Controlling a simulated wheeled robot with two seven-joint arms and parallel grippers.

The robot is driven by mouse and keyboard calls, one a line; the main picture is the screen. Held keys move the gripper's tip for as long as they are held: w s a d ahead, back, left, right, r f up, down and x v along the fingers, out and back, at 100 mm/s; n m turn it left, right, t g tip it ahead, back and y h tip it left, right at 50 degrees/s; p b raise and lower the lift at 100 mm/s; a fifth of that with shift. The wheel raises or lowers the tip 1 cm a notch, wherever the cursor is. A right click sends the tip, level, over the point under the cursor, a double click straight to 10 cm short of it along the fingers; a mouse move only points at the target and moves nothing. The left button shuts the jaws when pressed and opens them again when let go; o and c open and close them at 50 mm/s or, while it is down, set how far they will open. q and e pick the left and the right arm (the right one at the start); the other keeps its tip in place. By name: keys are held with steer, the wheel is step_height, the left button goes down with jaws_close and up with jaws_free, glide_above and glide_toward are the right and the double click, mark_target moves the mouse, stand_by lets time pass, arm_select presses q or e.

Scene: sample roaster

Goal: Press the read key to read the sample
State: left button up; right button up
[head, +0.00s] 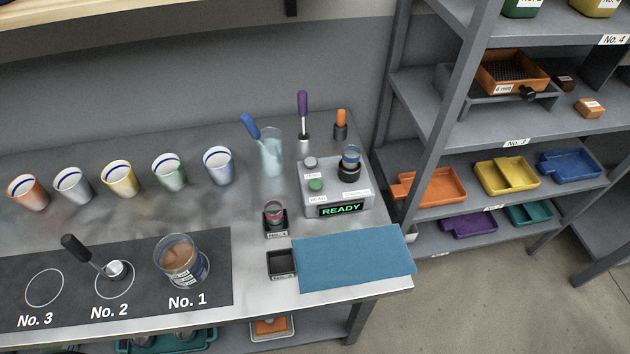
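A grey reader box (335,200) stands near the right end of the metal bench. Its lit display (341,209) shows "READY" in green letters. A green round key (316,185) and a grey round key (310,162) sit on its top, each with a small label too blurred to read, so I cannot tell for sure which is the read key. A small clear cup with a blue band (351,155) sits upright on the black round seat (348,173) at the box's right side. Neither of my grippers shows in the head view.
A blue cloth (353,257) lies in front of the box. A glass with a blue-handled tool (271,152) stands left of it, and a small black holder with a cup (275,217) is at front left. A shelf rack (432,133) rises on the right.

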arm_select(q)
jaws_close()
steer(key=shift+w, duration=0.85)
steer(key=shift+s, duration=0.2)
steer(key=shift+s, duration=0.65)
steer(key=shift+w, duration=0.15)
